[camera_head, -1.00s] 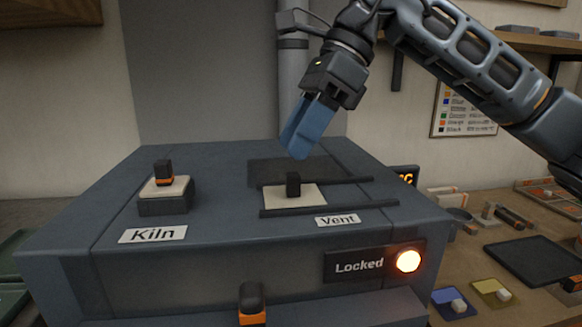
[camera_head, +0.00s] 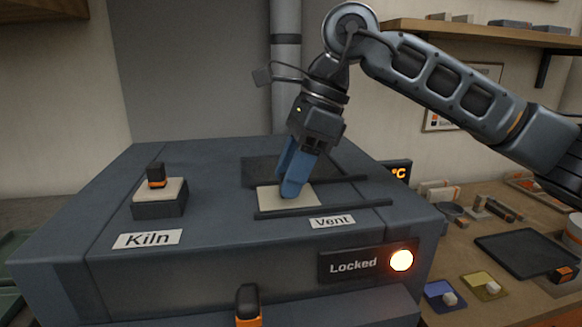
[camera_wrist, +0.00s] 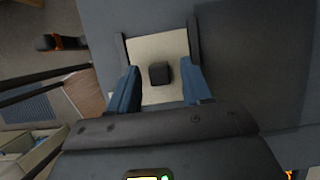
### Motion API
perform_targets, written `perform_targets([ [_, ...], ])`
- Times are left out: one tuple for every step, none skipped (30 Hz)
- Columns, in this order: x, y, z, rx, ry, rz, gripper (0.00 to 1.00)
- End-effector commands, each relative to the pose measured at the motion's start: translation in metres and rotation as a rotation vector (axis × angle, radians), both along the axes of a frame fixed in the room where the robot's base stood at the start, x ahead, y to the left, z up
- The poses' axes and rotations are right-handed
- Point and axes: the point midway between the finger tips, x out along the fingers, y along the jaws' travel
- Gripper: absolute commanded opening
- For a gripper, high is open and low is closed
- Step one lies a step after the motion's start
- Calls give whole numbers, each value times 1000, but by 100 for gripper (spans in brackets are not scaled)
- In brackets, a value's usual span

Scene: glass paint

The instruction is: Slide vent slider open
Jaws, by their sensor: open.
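The vent slider is a cream plate (camera_head: 268,198) with a small dark knob, set between two dark rails on top of the grey kiln box. A dark opening (camera_head: 262,168) shows behind the plate. My gripper (camera_head: 291,192) points down over the plate, and its blue fingers hide the knob in the head view. In the wrist view the plate (camera_wrist: 158,48) and the dark knob (camera_wrist: 159,74) show clearly. The knob lies between the two open fingers (camera_wrist: 162,88), with a gap on each side. The "Vent" label (camera_head: 332,221) is in front of the rails.
A kiln switch block (camera_head: 158,208) with a black and orange knob stands left on the box top. A "Locked" panel (camera_head: 350,265) with a lit lamp (camera_head: 401,260) is on the front. A workbench with trays (camera_head: 527,255) lies to the right.

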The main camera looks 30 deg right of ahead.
Motion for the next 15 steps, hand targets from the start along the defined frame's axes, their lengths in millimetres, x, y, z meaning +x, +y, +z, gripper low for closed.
perform_targets([
  [0,0,0,0,0,0,49],
  [0,0,0,0,0,0,49],
  [0,0,0,0,0,0,49],
  [0,0,0,0,0,0,49],
  [0,0,0,0,0,0,49],
  [0,0,0,0,0,0,48],
  [0,0,0,0,0,0,45],
  [0,0,0,1,0,0,42],
  [0,0,0,1,0,0,38],
  [0,0,0,1,0,0,36],
  [0,0,0,1,0,0,33],
  [0,0,0,1,0,0,29],
  [0,0,0,1,0,0,26],
  [0,0,0,1,0,0,23],
  [0,0,0,1,0,0,19],
])
